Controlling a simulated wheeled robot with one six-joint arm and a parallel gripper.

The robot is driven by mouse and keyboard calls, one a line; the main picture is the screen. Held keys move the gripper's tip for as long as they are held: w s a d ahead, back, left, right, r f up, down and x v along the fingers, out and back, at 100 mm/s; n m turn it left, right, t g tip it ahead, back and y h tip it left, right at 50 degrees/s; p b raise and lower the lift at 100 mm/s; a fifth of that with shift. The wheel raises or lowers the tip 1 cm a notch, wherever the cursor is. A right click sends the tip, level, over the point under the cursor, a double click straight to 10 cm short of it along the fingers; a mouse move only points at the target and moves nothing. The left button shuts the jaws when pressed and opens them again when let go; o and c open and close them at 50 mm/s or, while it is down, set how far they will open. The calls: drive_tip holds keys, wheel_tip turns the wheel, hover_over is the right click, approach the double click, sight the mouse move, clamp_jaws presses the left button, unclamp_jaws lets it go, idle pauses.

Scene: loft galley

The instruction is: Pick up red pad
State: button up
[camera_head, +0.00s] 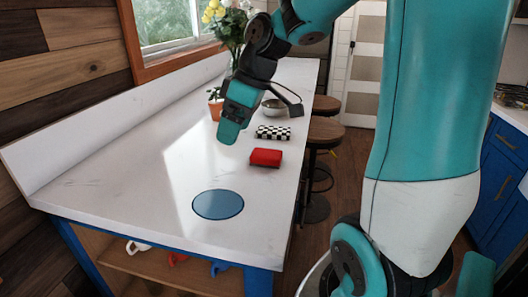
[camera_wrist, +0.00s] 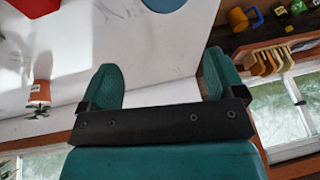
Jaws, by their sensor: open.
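The red pad (camera_head: 265,157) lies flat on the white counter (camera_head: 150,180), near its right edge, in the head view. A red patch (camera_wrist: 14,4), which looks like the pad, is cut off at the top left corner of the wrist view. My gripper (camera_head: 230,130) is above the counter, to the left of the pad and apart from it. In the wrist view my gripper (camera_wrist: 162,80) has its two teal fingers spread wide with nothing between them.
A black-and-white checkered block (camera_head: 273,132) lies just behind the pad. A blue disc (camera_head: 218,204) lies toward the front. A potted plant (camera_head: 215,108), a bowl (camera_head: 274,108) and a flower vase stand farther back. Stools (camera_head: 325,131) line the right side. The counter's left part is clear.

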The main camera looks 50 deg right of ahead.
drive_tip(key=d+r+t+h+p, duration=0.1)
drive_tip(key=d, duration=1.6)
drive_tip(key=p, duration=0.2)
approach(266, 152)
drive_tip(key=x, duration=0.4)
drive_tip(key=shift+a+f, duration=0.3)
drive_tip(key=shift+f, duration=0.05)
drive_tip(key=shift+p+x, duration=1.1)
drive_tip(key=shift+x, duration=1.5)
drive_tip(key=shift+d, duration=0.15)
drive_tip(key=c, duration=1)
